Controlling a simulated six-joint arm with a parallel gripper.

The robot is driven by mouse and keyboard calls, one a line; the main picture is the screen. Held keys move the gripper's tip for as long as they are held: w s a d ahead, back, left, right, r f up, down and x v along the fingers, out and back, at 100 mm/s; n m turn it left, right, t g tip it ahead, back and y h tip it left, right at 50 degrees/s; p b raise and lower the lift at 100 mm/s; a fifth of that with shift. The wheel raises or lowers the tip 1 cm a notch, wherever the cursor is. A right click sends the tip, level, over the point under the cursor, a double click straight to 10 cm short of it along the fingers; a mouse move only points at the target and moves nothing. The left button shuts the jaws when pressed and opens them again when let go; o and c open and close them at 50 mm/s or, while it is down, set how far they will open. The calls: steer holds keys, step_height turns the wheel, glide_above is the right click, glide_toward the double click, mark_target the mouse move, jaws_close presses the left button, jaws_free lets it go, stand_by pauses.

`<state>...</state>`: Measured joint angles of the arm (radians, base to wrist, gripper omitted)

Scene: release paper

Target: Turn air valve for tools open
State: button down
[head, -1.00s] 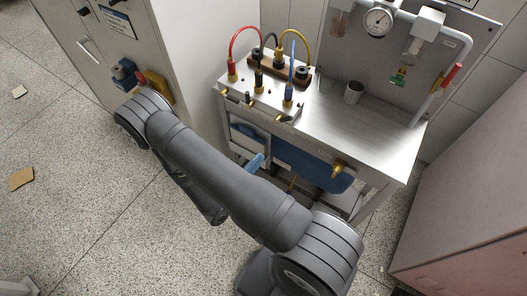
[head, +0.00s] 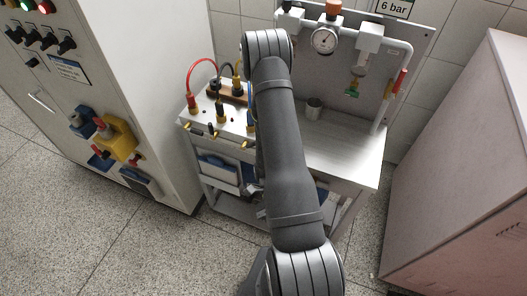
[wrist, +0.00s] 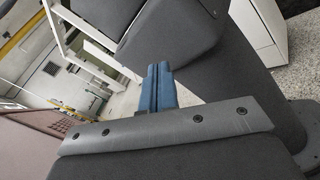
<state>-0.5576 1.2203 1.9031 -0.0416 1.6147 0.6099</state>
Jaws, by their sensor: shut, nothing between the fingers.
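A pipe with a red lever (head: 400,82) runs down the right side of the grey back panel (head: 340,85) behind the steel bench. A green-handled fitting (head: 353,87) hangs below the white filter unit on the same panel. No readable label shows which of these is the air valve for tools. My gripper's blue fingers (wrist: 160,72) are shut and empty in the wrist view, with my own grey arm links behind them. In the head view my gripper is hidden behind my arm, which stands upright in front of the bench, left of the red lever.
A metal cup (head: 314,108) and cabled sockets stand on the bench (head: 345,150). A control cabinet (head: 150,60) is at left, a pinkish cabinet (head: 470,150) at right.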

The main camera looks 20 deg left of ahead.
steer(key=w+a+r+m+y, duration=0.15)
steer(key=a+m+y, duration=0.3)
steer(key=y, duration=0.55)
steer(key=w+a+m+y, duration=0.25)
steer(key=m+y, duration=0.35)
steer(key=y, duration=0.4)
steer(key=w+d+r+m+t+y, duration=0.1)
steer(key=w+m+t+y, duration=0.35)
steer(key=w+t, duration=0.4)
steer(key=w+d+r+m+t+y, duration=0.1)
steer(key=w+d+m+t+y, duration=0.15)
steer(key=w+m+t, duration=0.55)
steer(key=a+n, duration=0.2)
steer(key=a, duration=0.8)
steer(key=shift+w+a+f+t+y, duration=0.2)
steer(key=shift+w+a+t+y, duration=0.15)
steer(key=shift+t+y, duration=0.1)
steer(key=shift+r, duration=0.1)
